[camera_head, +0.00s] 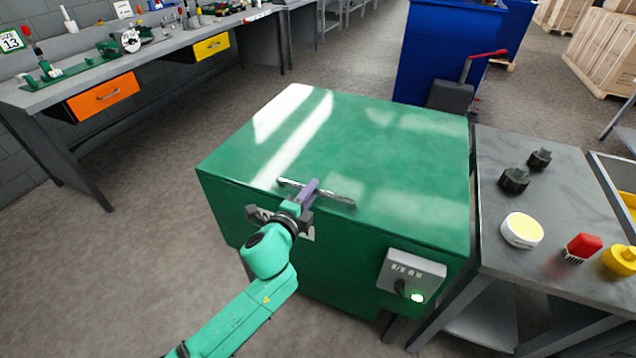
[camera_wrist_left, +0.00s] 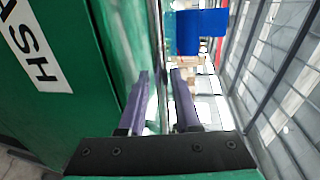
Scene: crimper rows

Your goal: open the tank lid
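The green tank (camera_head: 345,255) stands in the middle of the head view. Its flat green lid (camera_head: 400,145) lies closed on top. A thin silver bar handle (camera_head: 338,197) runs along the lid near its front edge. My left gripper (camera_head: 309,187) reaches in from the front with its purple fingers at the handle. In the left wrist view my gripper (camera_wrist_left: 160,82) has its two fingers apart, with a narrow silver strip, seemingly the handle, between them. Contact with the fingers cannot be made out. My right gripper is not in view.
A grey switch box (camera_head: 410,275) with a lit button is on the tank's front right. A grey side table (camera_head: 550,180) holds black knobs, a pale round tin (camera_head: 522,230) and a red item (camera_head: 583,246). A workbench (camera_head: 100,75) stands back left. Floor at left is clear.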

